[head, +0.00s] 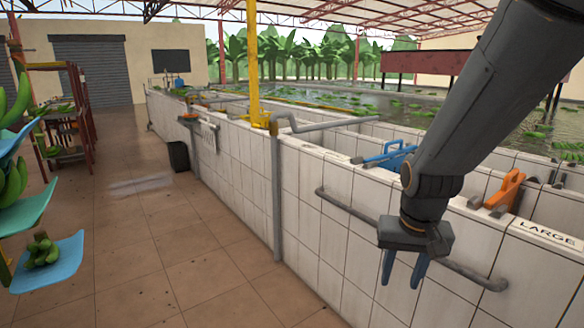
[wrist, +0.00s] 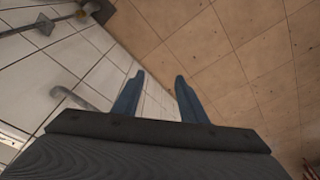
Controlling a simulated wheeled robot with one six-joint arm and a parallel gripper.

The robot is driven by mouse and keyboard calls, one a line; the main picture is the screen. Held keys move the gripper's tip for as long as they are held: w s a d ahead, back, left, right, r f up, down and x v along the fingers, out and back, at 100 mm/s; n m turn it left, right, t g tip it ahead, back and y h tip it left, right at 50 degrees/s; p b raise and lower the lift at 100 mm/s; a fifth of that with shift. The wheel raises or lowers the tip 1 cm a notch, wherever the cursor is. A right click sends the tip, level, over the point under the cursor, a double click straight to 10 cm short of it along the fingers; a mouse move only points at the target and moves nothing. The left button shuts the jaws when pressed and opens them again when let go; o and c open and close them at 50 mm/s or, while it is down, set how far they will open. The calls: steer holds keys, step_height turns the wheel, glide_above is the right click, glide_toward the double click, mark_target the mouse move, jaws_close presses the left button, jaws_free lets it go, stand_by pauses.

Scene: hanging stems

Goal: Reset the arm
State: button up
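My gripper (head: 403,268) hangs at the end of my dark grey arm at the right of the head view. Its blue fingers point down in front of the white tiled tank wall (head: 340,262). In the wrist view my gripper (wrist: 158,95) shows its two blue fingers apart with nothing between them. The tiled wall (wrist: 65,65) and the brown floor (wrist: 235,50) lie beyond the fingers.
A grey pipe rail (head: 345,211) runs along the wall close behind my gripper. A blue tool (head: 385,157) and an orange tool (head: 505,190) sit on the wall top. Blue trays with green bananas (head: 42,250) stand at the left. The tiled floor (head: 150,250) between is clear.

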steer(key=s+a+f+n+g, duration=0.1)
steer(key=s+a+f+n, duration=0.1)
steer(key=s, duration=0.7)
steer(key=shift+a+f+n+g, duration=0.35)
steer(key=shift+a+f, duration=0.2)
steer(key=shift+a, duration=0.65)
steer(key=shift+s, duration=0.1)
